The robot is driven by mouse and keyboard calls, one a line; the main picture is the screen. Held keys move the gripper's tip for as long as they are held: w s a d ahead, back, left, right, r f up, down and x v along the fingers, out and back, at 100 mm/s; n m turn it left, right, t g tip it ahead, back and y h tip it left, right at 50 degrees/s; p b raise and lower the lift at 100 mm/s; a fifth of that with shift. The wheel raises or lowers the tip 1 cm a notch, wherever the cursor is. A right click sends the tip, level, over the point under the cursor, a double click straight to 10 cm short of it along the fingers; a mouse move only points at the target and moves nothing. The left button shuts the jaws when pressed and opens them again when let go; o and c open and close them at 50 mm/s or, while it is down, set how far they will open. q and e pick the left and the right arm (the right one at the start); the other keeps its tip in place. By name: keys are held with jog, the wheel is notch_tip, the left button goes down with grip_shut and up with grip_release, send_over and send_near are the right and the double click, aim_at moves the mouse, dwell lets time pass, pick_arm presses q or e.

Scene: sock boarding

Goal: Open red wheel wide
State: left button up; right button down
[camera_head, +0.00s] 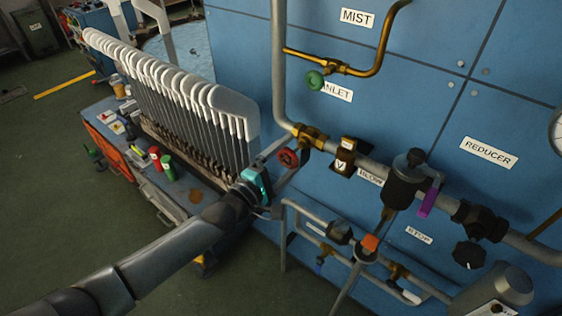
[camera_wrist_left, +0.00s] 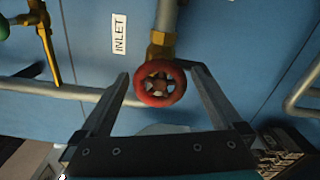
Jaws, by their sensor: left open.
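The red wheel (camera_head: 289,158) is a small round handwheel on a brass valve (camera_head: 309,136) in the grey pipe on the blue panel. In the left wrist view the red wheel (camera_wrist_left: 160,83) faces the camera, with its spokes and hub showing. My left gripper (camera_head: 281,160) is open, with one finger on each side of the wheel. My right gripper is not in view.
A green wheel (camera_head: 315,80) sits on a brass pipe above. A black reducer body (camera_head: 403,181) with a purple lever (camera_head: 429,198) is to the right. A lower pipe with an orange-topped fitting (camera_head: 370,243) runs below. A rack of white-topped boards (camera_head: 190,90) stands at left.

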pick_arm(q)
jog(key=p+v, duration=0.1)
jog(key=v, duration=1.4)
jog(key=shift+a, duration=0.1)
jog(key=s+a+f+m+g+y+b, duration=0.1)
jog(key=s+a+f+m+g+y, duration=0.15)
jog(key=f, duration=0.75)
jog(key=s+a+f+m+g+y, duration=0.1)
jog(key=s+a+f+m+y, duration=0.25)
jog(key=f, duration=0.65)
jog(key=s+a+f+m+g+y+b, duration=0.1)
jog(key=s+a+f+m+g+y, duration=0.2)
jog(key=f, duration=0.8)
jog(key=s+a+f+m+g+y+b, duration=0.1)
jog(key=s+a+f+m+g, duration=0.1)
jog(key=s+f, duration=0.9)
jog(key=s+m+g, duration=0.1)
jog(key=s, duration=0.2)
jog(key=shift+m, duration=0.4)
jog(key=s+f+m+g, duration=0.1)
jog(key=s, duration=0.3)
jog(key=s+d+f+m+g, duration=0.1)
jog(key=s, duration=0.4)
jog(key=s+d+f+m+g, duration=0.1)
jog(key=s+f+g, duration=0.1)
jog(key=s, duration=0.2)
jog(key=shift+s+y, duration=0.3)
jog(key=shift+s, duration=0.1)
jog(key=shift+c, duration=0.2)
